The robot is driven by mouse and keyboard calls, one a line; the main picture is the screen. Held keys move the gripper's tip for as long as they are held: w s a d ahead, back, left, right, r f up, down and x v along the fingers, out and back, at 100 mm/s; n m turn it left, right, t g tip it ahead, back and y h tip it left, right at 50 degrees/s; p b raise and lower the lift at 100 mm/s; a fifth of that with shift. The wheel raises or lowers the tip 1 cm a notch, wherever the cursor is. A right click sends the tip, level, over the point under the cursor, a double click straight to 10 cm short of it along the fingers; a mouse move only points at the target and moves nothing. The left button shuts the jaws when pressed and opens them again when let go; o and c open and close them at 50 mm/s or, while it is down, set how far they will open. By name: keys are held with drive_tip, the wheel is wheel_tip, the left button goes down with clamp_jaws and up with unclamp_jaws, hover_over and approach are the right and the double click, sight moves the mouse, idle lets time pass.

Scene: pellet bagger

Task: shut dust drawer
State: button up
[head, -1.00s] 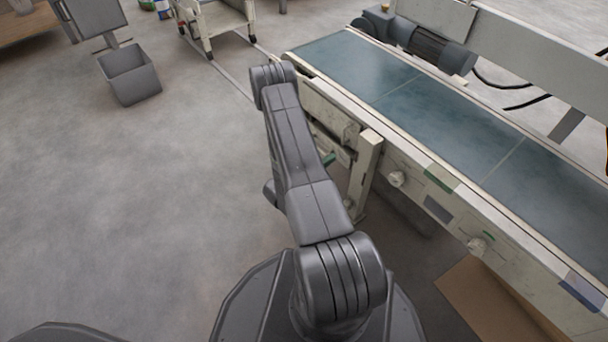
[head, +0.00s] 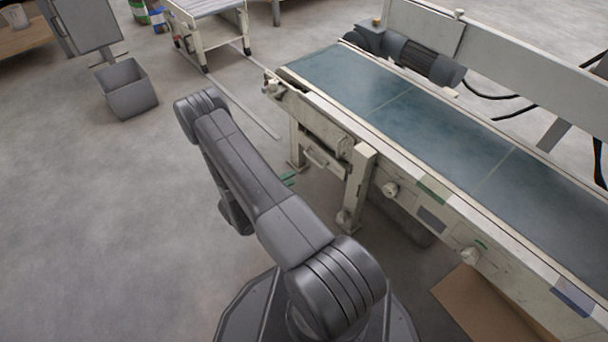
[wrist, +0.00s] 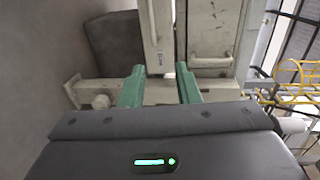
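The dust drawer appears to be the pale front with a bar handle (head: 317,159) under the near end of the conveyor, left of a leg, in the head view. How far it stands out is hard to tell. My gripper (wrist: 160,76) shows two green fingers spread apart with nothing between them in the wrist view. In the head view only a green fingertip (head: 288,179) shows beside my arm, left of and below the drawer handle, apart from it. In the wrist view a pale panel with a bar (wrist: 211,62) lies beyond the right finger.
The conveyor (head: 440,125) runs to the right, with a pale leg (head: 358,190) right of the drawer and knobs (head: 390,189) on its side. A cardboard sheet (head: 480,305) lies at lower right. A grey bin (head: 127,90) stands far left. The floor at left is clear.

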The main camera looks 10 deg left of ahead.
drive_tip(key=w+d+f+b, duration=0.1)
drive_tip(key=w+d+b, duration=0.1)
drive_tip(key=w, duration=0.4)
drive_tip(key=w+d+f+b, duration=0.1)
drive_tip(key=w+d+b, duration=0.1)
drive_tip(key=w, duration=0.4)
drive_tip(key=shift+w+d+f+g+y+b, duration=0.2)
drive_tip(key=shift+d+f+g+y+b, duration=0.15)
drive_tip(key=shift+d, duration=0.25)
drive_tip(key=shift+c, duration=0.2)
clamp_jaws()
